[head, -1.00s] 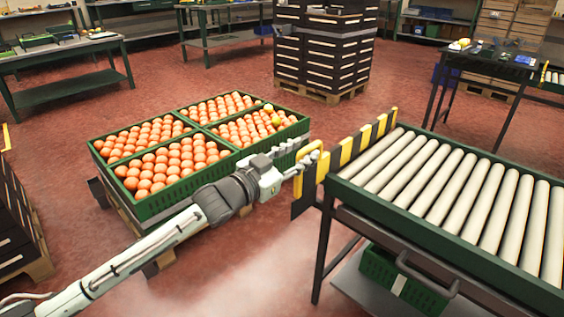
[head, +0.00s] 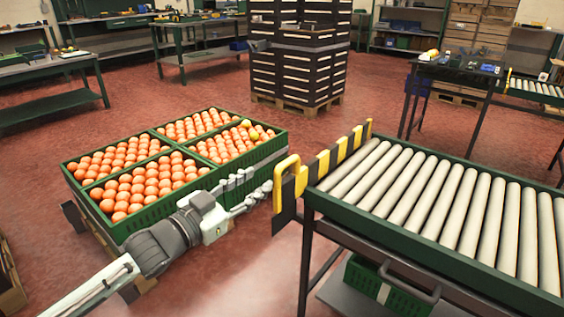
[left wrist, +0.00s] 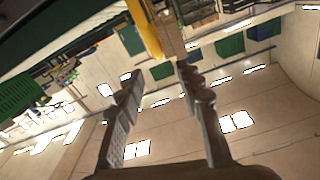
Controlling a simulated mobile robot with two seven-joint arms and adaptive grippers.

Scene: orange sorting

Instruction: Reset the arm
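My left arm comes in from the lower left of the head view. Its gripper (head: 250,188) is in the air between the orange crates and the roller conveyor. In the left wrist view the two fingers of my left gripper (left wrist: 155,95) stand apart with nothing between them. Green crates (head: 160,206) full of oranges (head: 140,190) stand on a pallet at the left, just behind the gripper in the picture. A few yellowish fruits (head: 247,125) lie in the back right crate. My right gripper is not in view.
A roller conveyor (head: 430,200) with a yellow and black striped end plate (head: 325,162) stands close to the right of the gripper. A green crate (head: 385,290) sits beneath it. Stacked dark crates (head: 300,60) stand behind. Red floor is open around the pallet.

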